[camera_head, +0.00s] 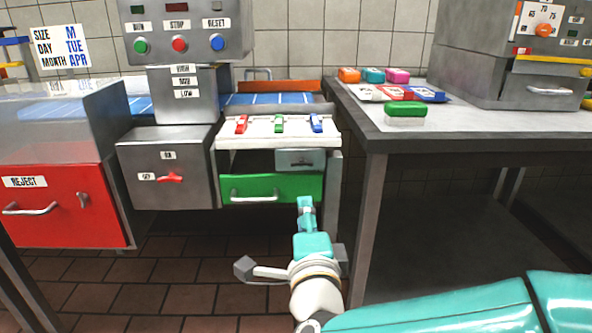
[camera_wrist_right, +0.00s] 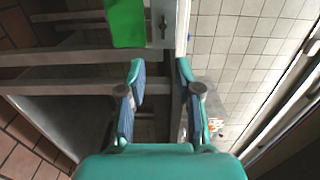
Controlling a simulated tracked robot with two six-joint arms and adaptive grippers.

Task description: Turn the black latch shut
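A small dark fitting (camera_head: 301,164) shows on a grey panel (camera_head: 285,156) above the green drawer (camera_head: 285,187). It may be the black latch, but it is too small to tell its position. In the right wrist view, a dark fitting (camera_wrist_right: 163,26) shows on a grey strip beside the green front (camera_wrist_right: 126,22). My right gripper (camera_head: 305,202) is below and in front of the green drawer's right end. In the right wrist view its two teal fingers (camera_wrist_right: 161,70) are apart with nothing between them. My left gripper is not in view.
A grey box with a red knob (camera_head: 170,178) and a red reject bin (camera_head: 70,205) stand at left. A white shelf (camera_head: 265,141) with coloured clips is above the green drawer. A dark table leg (camera_head: 367,230) stands close right of my gripper.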

